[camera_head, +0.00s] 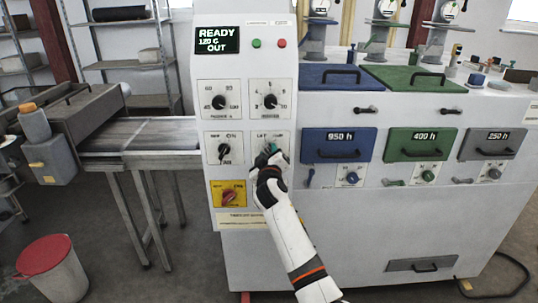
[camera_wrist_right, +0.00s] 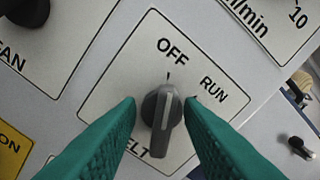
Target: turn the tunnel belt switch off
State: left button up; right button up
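The tunnel belt switch (camera_wrist_right: 162,108) is a grey knob with a pale line on a white plate in the right wrist view. OFF is printed above it and RUN to its upper right; part of the word BELT shows below. Its line points up, toward the OFF mark. My right gripper (camera_wrist_right: 160,108) has its green fingers on either side of the knob, with narrow gaps showing on both sides. In the head view my right gripper (camera_head: 271,153) is at the panel's middle right plate and hides most of the switch. My left gripper is not seen.
The control panel (camera_head: 203,116) holds the fan knob (camera_head: 223,150) to the left, a red switch on a yellow plate (camera_head: 229,196) below left, two dials above, and a display (camera_head: 217,40) reading READY 120 C OUT. A conveyor (camera_head: 140,135) stands left, coloured drawers right.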

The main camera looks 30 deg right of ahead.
jog(key=shift+s, duration=0.1)
jog(key=shift+s+a+f, duration=0.1)
jog(key=shift+s+a, duration=0.05)
jog(key=shift+s, duration=0.1)
jog(key=b+v, duration=0.2)
jog(key=v, duration=0.9)
jog(key=shift+b, duration=0.4)
jog(key=shift+a, duration=0.15)
